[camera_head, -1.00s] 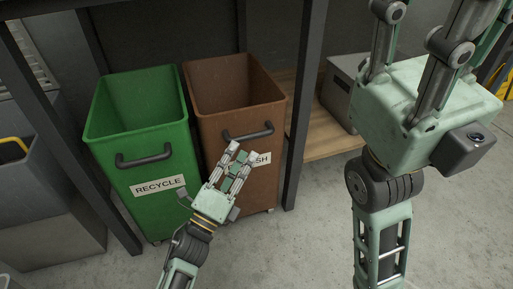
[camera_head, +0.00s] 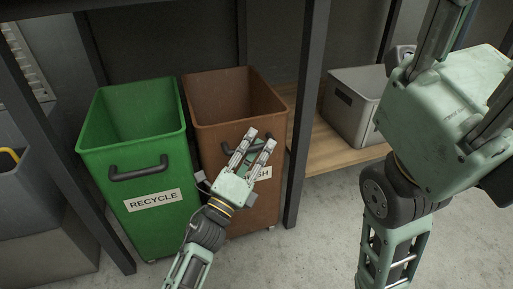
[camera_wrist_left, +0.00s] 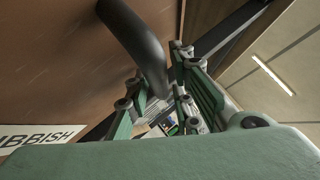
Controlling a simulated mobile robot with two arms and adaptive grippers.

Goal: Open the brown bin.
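The brown bin (camera_head: 205,138) stands under the workbench, right of the green bin, with its top uncovered. Its dark handle (camera_head: 270,135) is on the front face, above a white label partly hidden by my gripper. My left gripper (camera_head: 257,138) is in front of this face at the handle, fingers apart. In the left wrist view the handle (camera_wrist_left: 135,40) runs down between the open fingers (camera_wrist_left: 155,95), close to the left one. I cannot tell whether they touch. My right gripper (camera_head: 472,62) is large at the right, fingers spread, tips out of frame and empty as far as visible.
The green bin (camera_head: 130,185), labelled RECYCLE, stands close on the left. A dark frame post (camera_head: 304,130) rises just right of the brown bin. A grey box (camera_head: 352,112) sits on a low wooden shelf (camera_head: 325,155). The concrete floor in front is clear.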

